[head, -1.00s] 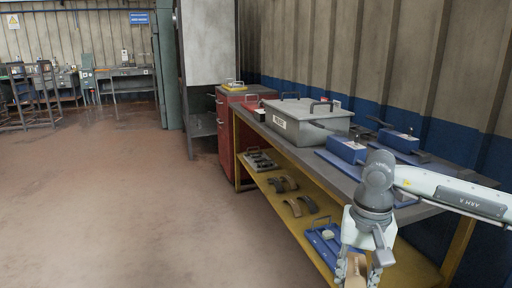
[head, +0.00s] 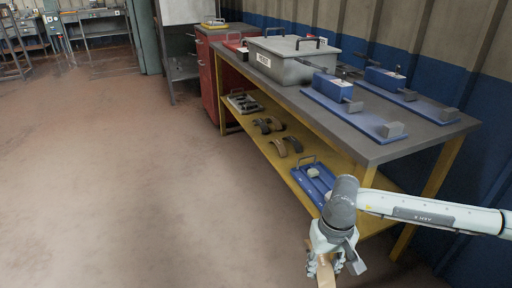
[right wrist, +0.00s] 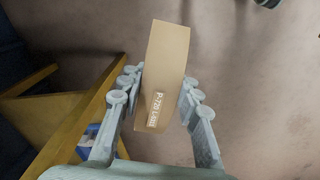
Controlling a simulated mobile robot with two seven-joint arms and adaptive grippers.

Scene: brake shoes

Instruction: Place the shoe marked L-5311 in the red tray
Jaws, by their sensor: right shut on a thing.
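My right gripper (head: 328,266) is at the bottom of the head view, in front of the bench. It is shut on a tan curved brake shoe (head: 325,274). In the right wrist view the shoe (right wrist: 166,62) stands between the two fingers, with white print that starts "P-720 L-"; I cannot read the last digits surely. A red tray (head: 235,43) shows small at the far end of the bench top, partly hidden by the grey box. Several dark and brown shoes (head: 279,147) lie on the yellow lower shelf. My left gripper is not in view.
The bench top (head: 371,149) carries a grey lidded box (head: 286,68) and blue fixtures (head: 333,89). A blue tray (head: 308,185) and a grey tray (head: 241,102) are on the lower shelf. A red cabinet (head: 207,85) adjoins the bench. Floor on the left is clear.

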